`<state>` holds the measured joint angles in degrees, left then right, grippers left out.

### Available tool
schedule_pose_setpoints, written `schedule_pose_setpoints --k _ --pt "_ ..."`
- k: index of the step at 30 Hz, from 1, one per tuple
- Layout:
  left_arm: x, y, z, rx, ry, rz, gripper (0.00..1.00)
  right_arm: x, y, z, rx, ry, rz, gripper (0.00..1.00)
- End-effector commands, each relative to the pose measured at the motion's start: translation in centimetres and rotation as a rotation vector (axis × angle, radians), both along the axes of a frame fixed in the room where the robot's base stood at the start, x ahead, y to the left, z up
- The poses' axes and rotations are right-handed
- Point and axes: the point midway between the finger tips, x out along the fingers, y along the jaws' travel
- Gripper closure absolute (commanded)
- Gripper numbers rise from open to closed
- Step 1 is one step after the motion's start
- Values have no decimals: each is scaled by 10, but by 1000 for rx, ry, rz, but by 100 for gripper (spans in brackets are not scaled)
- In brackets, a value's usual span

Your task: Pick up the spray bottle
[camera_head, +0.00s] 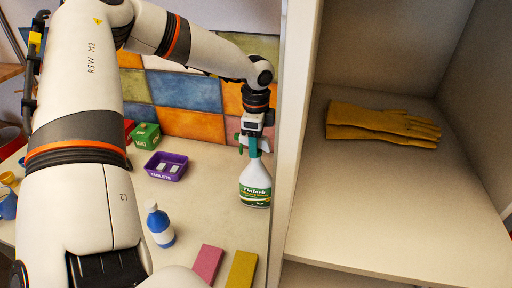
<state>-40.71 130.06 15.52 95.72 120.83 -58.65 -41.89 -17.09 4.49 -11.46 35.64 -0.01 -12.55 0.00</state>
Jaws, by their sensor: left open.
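The spray bottle (255,184) is white with a green label and a green spray head. It stands upright on the counter, close to the left side of the cabinet. My left gripper (254,139) comes down from above and is at the spray head. Its jaws are open around or beside the head; I cannot tell which, and I cannot tell if they touch it. The fingertips are partly hidden against the green head. My right gripper is not in view.
A cabinet shelf (390,215) with yellow gloves (382,124) stands at right. On the counter are a purple tray (166,166), a green box (145,135), a blue-and-white bottle (160,225), a pink sponge (207,264) and a yellow sponge (241,270). A tiled wall (187,92) stands behind.

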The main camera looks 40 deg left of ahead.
Motion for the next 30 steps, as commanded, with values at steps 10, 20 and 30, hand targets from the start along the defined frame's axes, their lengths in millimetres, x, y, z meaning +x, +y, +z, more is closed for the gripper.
schedule_pose_setpoints --k 10,20,30 --pt "0 0 0 0 0 0 76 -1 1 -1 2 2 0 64" --pt "0 0 0 0 0 0 100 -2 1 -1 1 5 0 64" --pt "0 0 0 0 0 0 100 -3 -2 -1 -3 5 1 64"
